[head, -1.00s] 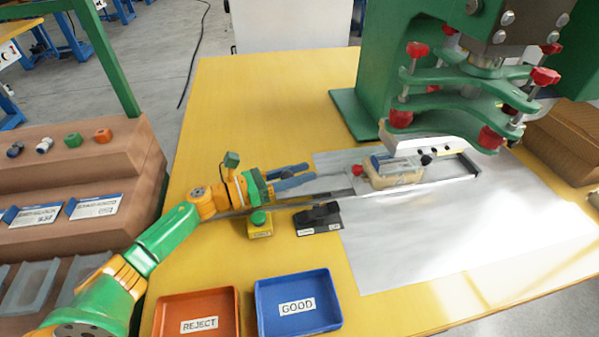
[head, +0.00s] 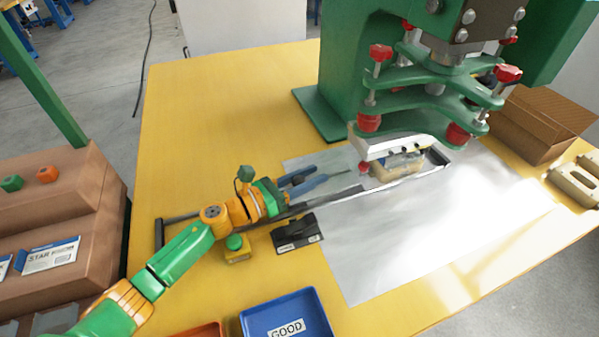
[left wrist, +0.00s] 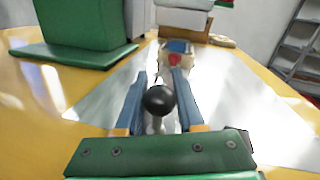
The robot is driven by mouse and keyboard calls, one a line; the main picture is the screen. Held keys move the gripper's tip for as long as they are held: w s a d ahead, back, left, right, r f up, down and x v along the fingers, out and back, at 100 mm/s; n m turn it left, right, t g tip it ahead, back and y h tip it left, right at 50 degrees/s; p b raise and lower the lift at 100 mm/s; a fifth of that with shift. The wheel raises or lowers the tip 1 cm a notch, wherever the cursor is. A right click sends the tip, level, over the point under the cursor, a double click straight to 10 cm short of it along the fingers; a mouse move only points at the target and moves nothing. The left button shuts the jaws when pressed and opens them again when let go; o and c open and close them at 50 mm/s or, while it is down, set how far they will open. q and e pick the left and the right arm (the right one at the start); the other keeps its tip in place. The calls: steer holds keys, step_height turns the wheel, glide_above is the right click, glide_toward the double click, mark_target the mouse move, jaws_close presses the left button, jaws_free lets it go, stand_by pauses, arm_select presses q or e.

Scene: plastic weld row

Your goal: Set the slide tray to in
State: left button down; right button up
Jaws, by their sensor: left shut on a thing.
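The slide tray (head: 400,169) is a tan block carrying a part, on a rail under the white block of the green press (head: 395,145). A red knob (head: 364,168) is at its left end. My left gripper (head: 321,174) is left of the tray, fingers pointing at it along the rail. In the left wrist view a black ball knob (left wrist: 159,100) sits between the fingers, which are shut on it; the tray (left wrist: 178,50) is straight ahead. The tray's top is partly hidden by the press. My right gripper is not in view.
A black switch box (head: 297,233) and a yellow box with a green button (head: 236,250) stand close below my left gripper. A blue GOOD tray (head: 262,320) is at the front. A cardboard box (head: 540,125) stands right of the press.

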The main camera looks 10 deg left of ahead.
arm_select(q)
steer(key=c, duration=0.5)
jaws_free()
step_height(320, 180, up, 4)
steer(key=shift+p, duration=1.05)
steer(key=s+r+p, duration=0.1)
steer(key=s+r, duration=0.2)
steer(key=s, duration=0.1)
steer(key=s+d+r+p, duration=0.1)
steer(key=s+r+p, duration=0.1)
steer(key=s, duration=0.3)
steer(key=s+r+p, duration=0.2)
steer(key=s+r, duration=0.2)
steer(key=s, duration=0.1)
steer(key=shift+d, duration=0.35)
